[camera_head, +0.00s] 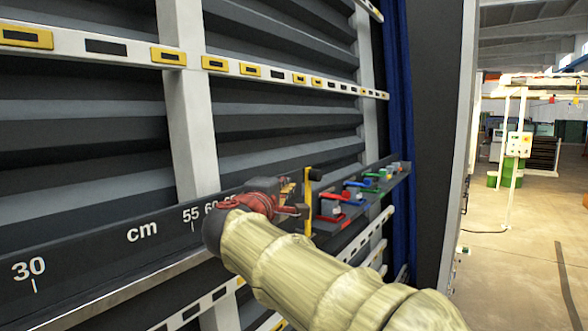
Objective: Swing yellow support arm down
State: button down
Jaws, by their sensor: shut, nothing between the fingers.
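The yellow support arm (308,205) is a thin upright bar on the dark measuring rail, with a black knob at its top. It stands vertical, close to the right of my gripper. My gripper (292,211) is dark red, at the end of my pale, wrapped arm, and points right toward the bar. Its fingers look closed and empty. I cannot tell whether the fingertips touch the bar. My gripper and arm hide part of the rail and the mount behind.
The dark rail (92,246) with cm marks runs along the washer's slatted front. Red, blue and green arms (356,190) sit further right along it. A white strip with yellow plates (130,49) crosses above. Open floor (520,262) lies at right.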

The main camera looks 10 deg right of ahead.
jog(key=shift+s, duration=0.1)
jog(key=p+x, duration=0.4)
jog(key=x, duration=0.6)
jog(key=shift+d+f+b, duration=0.1)
jog(key=shift+b, duration=0.3)
